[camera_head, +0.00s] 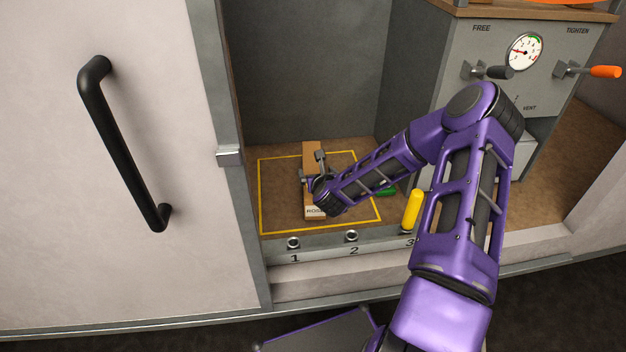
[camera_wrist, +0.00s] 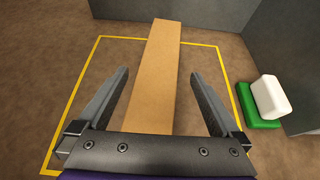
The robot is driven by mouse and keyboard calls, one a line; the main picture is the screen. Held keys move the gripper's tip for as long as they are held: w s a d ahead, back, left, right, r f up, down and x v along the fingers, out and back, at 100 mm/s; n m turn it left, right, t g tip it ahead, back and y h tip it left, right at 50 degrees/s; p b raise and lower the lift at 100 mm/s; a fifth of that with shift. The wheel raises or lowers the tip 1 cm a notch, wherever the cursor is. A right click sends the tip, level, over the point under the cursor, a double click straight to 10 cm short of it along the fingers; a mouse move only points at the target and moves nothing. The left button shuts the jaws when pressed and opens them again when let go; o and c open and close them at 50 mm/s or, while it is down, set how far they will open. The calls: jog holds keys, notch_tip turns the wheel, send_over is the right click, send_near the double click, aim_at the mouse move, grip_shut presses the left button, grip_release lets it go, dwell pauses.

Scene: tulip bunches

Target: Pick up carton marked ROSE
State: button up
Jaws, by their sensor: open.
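The carton marked ROSE (camera_head: 313,212) is a long, narrow brown box lying inside a yellow outlined square on the brown floor of an open compartment. Its label shows on the near end in the head view, and my arm partly covers the box. In the wrist view the carton (camera_wrist: 158,75) runs lengthwise between the two fingers of my gripper (camera_wrist: 157,88). The fingers are open, one on each side, with a gap to the carton on both sides. In the head view my gripper (camera_head: 316,177) is over the middle of the carton.
A green block (camera_wrist: 257,107) with a white block (camera_wrist: 271,95) on it lies right of the yellow outline. A yellow handle (camera_head: 412,209) stands at the front sill by number 3. A grey gauge unit (camera_head: 487,60) stands right. A white door (camera_head: 130,230) borders the left.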

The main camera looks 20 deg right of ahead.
aim_at(313, 168)
jog(key=x, duration=0.2)
jog(key=f+b+x, duration=0.1)
jog(key=x, duration=0.2)
jog(key=shift+f, duration=0.1)
jog(key=shift+w+f, duration=0.1)
jog(key=shift+w, duration=0.2)
jog(key=shift+d, duration=0.1)
grip_shut()
